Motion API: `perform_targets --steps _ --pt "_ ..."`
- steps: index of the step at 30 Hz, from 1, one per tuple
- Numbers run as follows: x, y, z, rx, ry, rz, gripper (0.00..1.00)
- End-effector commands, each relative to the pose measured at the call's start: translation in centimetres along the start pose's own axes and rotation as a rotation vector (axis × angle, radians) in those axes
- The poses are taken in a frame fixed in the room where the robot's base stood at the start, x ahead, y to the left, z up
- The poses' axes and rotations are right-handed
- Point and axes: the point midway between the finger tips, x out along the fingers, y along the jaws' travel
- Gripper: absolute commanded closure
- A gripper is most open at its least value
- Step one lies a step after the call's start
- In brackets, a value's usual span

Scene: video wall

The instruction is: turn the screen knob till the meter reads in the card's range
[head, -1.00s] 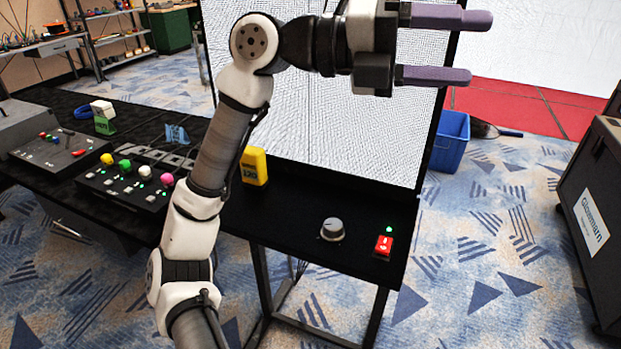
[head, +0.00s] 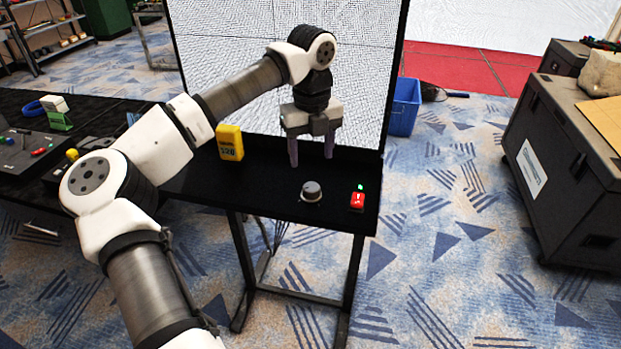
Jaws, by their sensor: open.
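The screen knob (head: 311,191), a grey round dial, stands on the black shelf (head: 262,187) in front of the video wall screen (head: 229,85). My gripper (head: 311,161) is open and points down, its two purple fingers apart and empty. It is above and behind the knob in the picture, not around it. A yellow meter or card block (head: 230,143) with dark markings stands on the shelf left of the knob. Its markings are too small to read surely.
A red switch (head: 357,201) with a green light sits right of the knob. A blue bin (head: 404,107) stands on the floor behind the shelf. A black case (head: 562,180) is at the right. My arm covers part of the left table (head: 100,106).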

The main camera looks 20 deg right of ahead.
Motion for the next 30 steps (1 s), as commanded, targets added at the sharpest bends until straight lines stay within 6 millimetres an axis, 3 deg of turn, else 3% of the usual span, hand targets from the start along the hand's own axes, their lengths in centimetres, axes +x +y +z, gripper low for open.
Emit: perform_targets --steps 6,12,18,25,30 --pt "4.4 0.0 -0.1 0.003 0.005 -0.002 0.42" --pt "7.4 -0.1 -0.1 0.003 0.003 -0.003 0.42" --pt "8.6 -0.1 -0.1 0.003 0.001 -0.002 0.42" --pt "8.7 -0.1 -0.1 0.003 0.000 -0.002 0.42" --pt "8.7 -0.1 -0.1 0.003 0.000 -0.003 0.61"
